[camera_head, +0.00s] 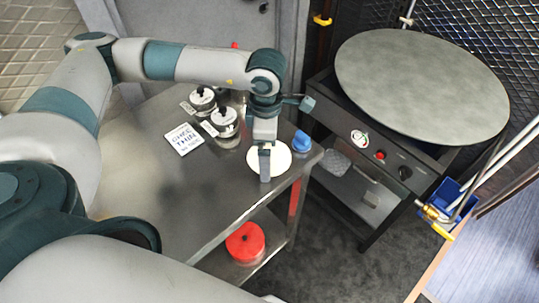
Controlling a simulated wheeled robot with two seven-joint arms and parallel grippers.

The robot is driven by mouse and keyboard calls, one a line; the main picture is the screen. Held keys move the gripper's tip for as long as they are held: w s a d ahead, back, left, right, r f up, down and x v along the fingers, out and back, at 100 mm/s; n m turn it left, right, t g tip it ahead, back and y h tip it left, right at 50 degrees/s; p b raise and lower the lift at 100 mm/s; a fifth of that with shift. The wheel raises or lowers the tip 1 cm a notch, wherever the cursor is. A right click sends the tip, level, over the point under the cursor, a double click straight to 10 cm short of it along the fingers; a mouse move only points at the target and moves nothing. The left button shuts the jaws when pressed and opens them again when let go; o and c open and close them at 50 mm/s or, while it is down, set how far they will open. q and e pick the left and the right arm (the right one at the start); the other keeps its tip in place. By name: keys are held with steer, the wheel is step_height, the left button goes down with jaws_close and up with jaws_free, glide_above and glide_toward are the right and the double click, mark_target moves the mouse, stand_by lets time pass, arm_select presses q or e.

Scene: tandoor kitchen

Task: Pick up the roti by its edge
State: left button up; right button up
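The roti (283,161) is a pale, round, flat disc near the right end of the steel table (150,195). My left gripper (265,176) comes down over the roti from above, its fingers in front of the disc's middle and near edge. I cannot tell whether the fingers touch the roti or are spread, as they overlap in this view. The gripper hides part of the roti. My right gripper is not in view.
A blue object (301,141) stands right of the roti. Two lidded steel containers (225,124) and a white label card (184,139) are to its left. A large round griddle (422,86) stands beyond a gap. A red item (245,243) is on the lower shelf.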

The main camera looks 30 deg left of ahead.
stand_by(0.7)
arm_select(q)
steer(key=c, duration=0.4)
